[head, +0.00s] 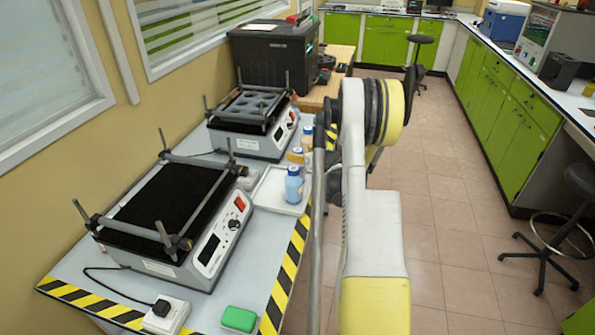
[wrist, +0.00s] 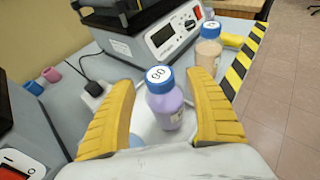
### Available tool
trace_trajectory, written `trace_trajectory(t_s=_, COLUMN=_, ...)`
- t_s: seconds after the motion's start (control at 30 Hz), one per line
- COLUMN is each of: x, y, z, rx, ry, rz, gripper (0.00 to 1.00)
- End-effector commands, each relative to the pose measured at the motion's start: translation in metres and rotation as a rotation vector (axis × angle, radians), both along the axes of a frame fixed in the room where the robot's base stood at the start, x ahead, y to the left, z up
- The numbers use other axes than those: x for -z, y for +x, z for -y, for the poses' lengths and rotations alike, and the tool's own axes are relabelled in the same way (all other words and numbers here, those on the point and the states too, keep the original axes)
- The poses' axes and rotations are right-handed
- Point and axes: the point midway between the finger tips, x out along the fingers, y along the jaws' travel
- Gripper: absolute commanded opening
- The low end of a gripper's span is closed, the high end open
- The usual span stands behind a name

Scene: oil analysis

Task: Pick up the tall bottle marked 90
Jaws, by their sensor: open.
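In the wrist view, a purple bottle (wrist: 165,105) with a blue cap stands upright between the two yellow fingers of my gripper (wrist: 163,112). Its white cap label has two dark digits, hard to read for certain. My gripper is open, with a finger on each side and a visible gap to the bottle. A tan bottle (wrist: 207,55) with a blue cap stands behind it to the right. In the head view, a blue bottle (head: 294,186) stands at a white tray (head: 272,201), with other small bottles (head: 307,134) farther back. My gripper is not visible there.
Two shakers, a near one (head: 209,245) and a far one (head: 267,141), stand on the table left of the bottles. A green block (head: 239,319) and a white socket box (head: 167,317) lie at the near edge. Striped tape (head: 290,267) marks the table edge.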

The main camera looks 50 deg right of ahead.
Motion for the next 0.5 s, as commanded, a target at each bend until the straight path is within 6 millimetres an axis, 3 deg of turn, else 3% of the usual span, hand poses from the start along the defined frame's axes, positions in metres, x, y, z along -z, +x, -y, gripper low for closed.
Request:
trace_trajectory(t_s=0.17, x=0.01, y=0.02, z=0.007, rx=0.0, ry=0.0, rz=0.0, gripper=0.64)
trace_trajectory(t_s=0.4, x=0.01, y=0.023, z=0.008, rx=0.001, ry=-0.001, rz=0.0, gripper=0.64)
trace_trajectory(t_s=0.43, x=0.01, y=0.023, z=0.008, rx=0.001, ry=-0.001, rz=0.0, gripper=0.62)
trace_trajectory(t_s=0.5, x=0.01, y=0.023, z=0.008, rx=0.001, ry=-0.001, rz=0.0, gripper=0.41)
